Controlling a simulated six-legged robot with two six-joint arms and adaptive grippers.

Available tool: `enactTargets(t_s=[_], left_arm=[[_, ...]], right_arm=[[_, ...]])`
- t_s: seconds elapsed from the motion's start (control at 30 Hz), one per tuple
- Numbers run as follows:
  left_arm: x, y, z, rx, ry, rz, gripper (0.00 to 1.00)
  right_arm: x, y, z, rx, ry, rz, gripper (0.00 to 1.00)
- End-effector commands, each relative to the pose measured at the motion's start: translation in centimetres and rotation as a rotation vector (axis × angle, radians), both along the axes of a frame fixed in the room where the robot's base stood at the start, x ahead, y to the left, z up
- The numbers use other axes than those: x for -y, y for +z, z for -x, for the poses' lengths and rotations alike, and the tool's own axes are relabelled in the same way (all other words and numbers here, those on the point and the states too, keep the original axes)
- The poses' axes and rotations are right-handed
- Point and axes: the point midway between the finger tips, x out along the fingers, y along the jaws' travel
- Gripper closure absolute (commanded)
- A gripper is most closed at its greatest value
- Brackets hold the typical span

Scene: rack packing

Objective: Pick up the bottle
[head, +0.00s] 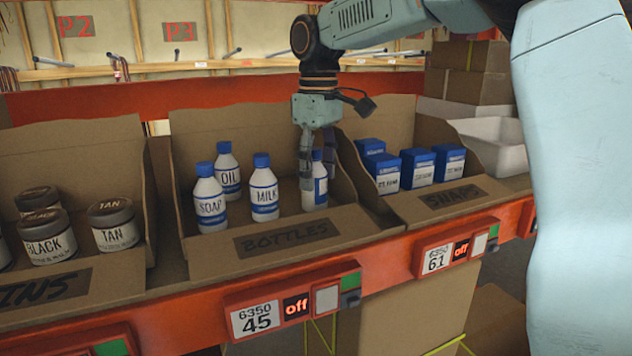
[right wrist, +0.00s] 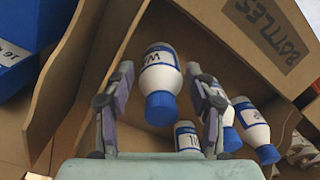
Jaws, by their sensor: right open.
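A white bottle with a blue cap and blue label (head: 314,198) stands at the right end of the box marked BOTTLES (head: 240,247). My right gripper (head: 318,176) points down over it, fingers open on either side of it, partly hiding it. In the right wrist view, the bottle (right wrist: 160,72) lies between the two open fingers (right wrist: 160,85), with a visible gap to each finger. Three more such bottles stand to its left: MILK (head: 264,190), SOAP (head: 210,200) and OIL (head: 228,172). My left gripper is not in view.
Right of the bottles, a cardboard box marked SNAPS (head: 455,197) holds several blue-and-white boxes (head: 417,168). On the left, another box holds several jars (head: 112,225). Cardboard walls separate the bins; the wall right of the bottle is close to my gripper.

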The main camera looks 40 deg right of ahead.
Motion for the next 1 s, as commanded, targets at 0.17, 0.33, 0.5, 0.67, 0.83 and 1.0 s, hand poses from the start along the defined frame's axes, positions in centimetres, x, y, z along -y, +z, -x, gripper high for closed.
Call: enactTargets(t_s=[0.17, 0.33, 0.5, 0.67, 0.83, 1.0], left_arm=[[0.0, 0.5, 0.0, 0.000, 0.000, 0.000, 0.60], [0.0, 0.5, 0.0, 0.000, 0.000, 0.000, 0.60], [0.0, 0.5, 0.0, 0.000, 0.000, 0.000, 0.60], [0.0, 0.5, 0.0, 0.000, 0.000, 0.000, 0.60], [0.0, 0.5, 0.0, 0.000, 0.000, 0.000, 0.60], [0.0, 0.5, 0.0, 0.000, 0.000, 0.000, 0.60]], right_arm=[[0.0, -2.1, -0.1, -0.002, 0.000, 0.000, 0.44], [0.0, -2.6, -0.3, -0.001, 0.000, 0.000, 0.44], [0.0, -2.6, -0.4, -0.001, 0.000, 0.000, 0.47], [0.0, -2.6, -0.4, -0.001, 0.000, 0.000, 0.60], [0.0, -2.6, -0.4, -0.001, 0.000, 0.001, 0.75], [0.0, -2.6, -0.4, -0.001, 0.000, 0.001, 0.89]])
